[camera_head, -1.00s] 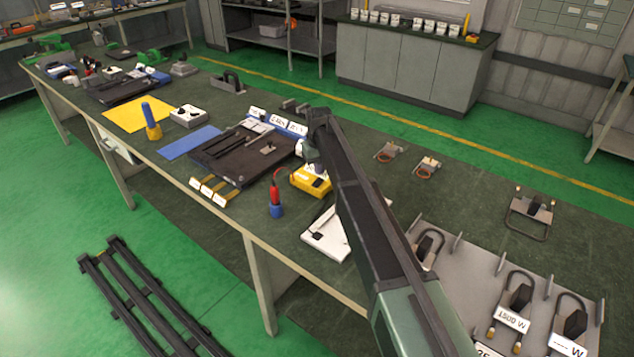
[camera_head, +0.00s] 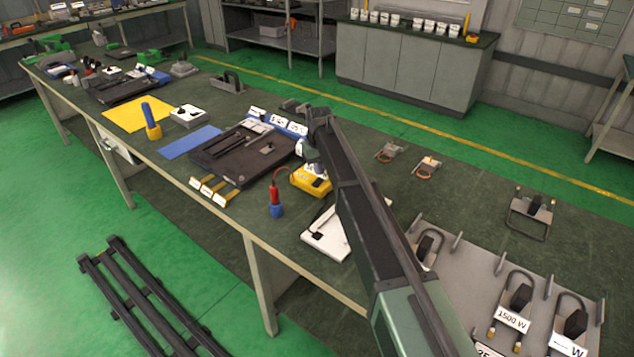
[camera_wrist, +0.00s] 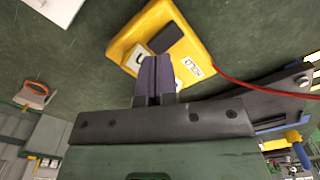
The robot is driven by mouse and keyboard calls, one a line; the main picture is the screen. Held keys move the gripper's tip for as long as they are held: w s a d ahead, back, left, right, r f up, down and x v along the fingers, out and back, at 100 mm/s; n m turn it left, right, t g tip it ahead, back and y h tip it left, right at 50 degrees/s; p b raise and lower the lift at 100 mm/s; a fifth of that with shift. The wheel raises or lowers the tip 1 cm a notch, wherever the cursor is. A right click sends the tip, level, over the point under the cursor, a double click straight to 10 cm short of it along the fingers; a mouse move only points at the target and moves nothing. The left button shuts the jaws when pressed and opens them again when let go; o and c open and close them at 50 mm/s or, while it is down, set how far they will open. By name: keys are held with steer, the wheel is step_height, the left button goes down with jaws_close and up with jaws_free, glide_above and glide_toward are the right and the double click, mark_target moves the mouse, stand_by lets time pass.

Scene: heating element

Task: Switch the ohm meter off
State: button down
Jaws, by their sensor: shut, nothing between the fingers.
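The ohm meter is a yellow box (camera_head: 311,182) on the green bench top, partly hidden by my arm in the head view. In the wrist view the yellow meter (camera_wrist: 180,48) shows a dark display, a white label and a small white patch with a dark mark. My gripper (camera_wrist: 153,62) is shut and empty, its purple-grey fingertips over the meter's face beside the white patch. I cannot tell whether the tips touch it. In the head view the fingers are hard to make out behind my arm.
A red probe in a blue holder (camera_head: 276,200) stands left of the meter, with a red lead. A dark tray (camera_head: 235,150) lies behind, a white plate (camera_head: 325,235) in front. A rack of heating elements (camera_head: 470,275) is at the right. Bench around these is partly clear.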

mark_target(319, 180)
steer(key=shift+f+b, duration=1.5)
steer(key=shift+f, duration=0.05)
stand_by(0.4)
steer(key=shift+r, duration=0.1)
step_height(319, 180, up, 7)
steer(key=p, duration=0.7)
steer(key=shift+s, duration=0.2)
steer(key=s+d+m, duration=0.1)
steer(key=s+d, duration=0.7)
steer(key=s, duration=0.4)
steer(key=s+d+m, duration=0.2)
steer(key=s+d, duration=0.6)
steer(key=s, duration=0.4)
steer(key=s+d+m, duration=0.2)
steer(key=s+d, duration=0.6)
steer(key=s, duration=0.5)
